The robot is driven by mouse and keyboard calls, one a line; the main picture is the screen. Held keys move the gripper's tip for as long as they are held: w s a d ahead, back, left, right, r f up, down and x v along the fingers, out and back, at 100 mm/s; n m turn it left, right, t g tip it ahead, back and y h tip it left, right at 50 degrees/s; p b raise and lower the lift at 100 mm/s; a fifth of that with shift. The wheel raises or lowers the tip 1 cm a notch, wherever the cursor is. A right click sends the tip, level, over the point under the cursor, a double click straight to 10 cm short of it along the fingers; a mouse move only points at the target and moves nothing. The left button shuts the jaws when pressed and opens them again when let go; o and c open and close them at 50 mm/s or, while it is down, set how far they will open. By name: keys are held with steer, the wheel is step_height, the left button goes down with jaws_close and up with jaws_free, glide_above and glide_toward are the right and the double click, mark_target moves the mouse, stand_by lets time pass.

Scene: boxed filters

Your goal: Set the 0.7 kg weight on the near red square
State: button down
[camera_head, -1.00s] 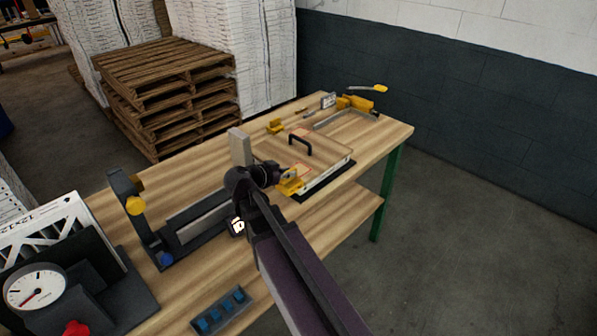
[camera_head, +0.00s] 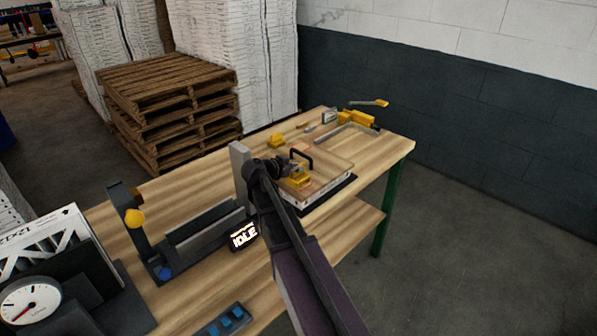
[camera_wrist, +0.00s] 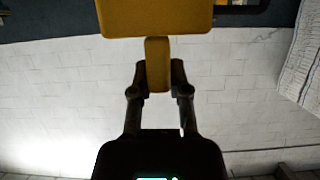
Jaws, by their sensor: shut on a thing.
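My gripper (camera_head: 291,168) is shut on the stem of a yellow weight (camera_head: 300,181), near the left front part of a wooden board (camera_head: 333,168) with a black handle (camera_head: 301,156). In the wrist view the gripper (camera_wrist: 157,80) pinches the stem, and the weight's wide yellow block (camera_wrist: 155,16) is beyond it. I cannot tell whether the weight touches the board. The near red square is mostly hidden behind the weight and my arm. A second yellow weight (camera_head: 276,141) stands on the bench behind the board. No mass marking is readable.
A grey upright plate (camera_head: 239,164) stands left of my gripper. A dark channel fixture (camera_head: 200,231), an IDLE display (camera_head: 243,236) and a dial gauge (camera_head: 30,306) are further left.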

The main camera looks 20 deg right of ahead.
steer(key=shift+w+d, duration=0.55)
steer(key=shift+w, duration=0.15)
steer(key=shift+w+d+f, duration=0.1)
steer(key=shift+w+d, duration=0.15)
steer(key=shift+w, duration=0.15)
steer(key=shift+w+d+f, duration=0.1)
steer(key=shift+w+d, duration=0.55)
steer(key=shift+w, duration=0.2)
steer(key=shift+s+f+b, duration=0.15)
steer(key=shift+f+b, duration=0.5)
steer(key=shift+b, duration=0.15)
steer(key=shift+a+f+b, duration=0.15)
steer(key=shift+f+b, duration=0.95)
steer(key=shift+b, duration=0.05)
steer(key=shift+f, duration=0.15)
steer(key=c, duration=0.6)
jaws_free()
steer(key=shift+s, duration=0.1)
steer(key=shift+r, duration=0.2)
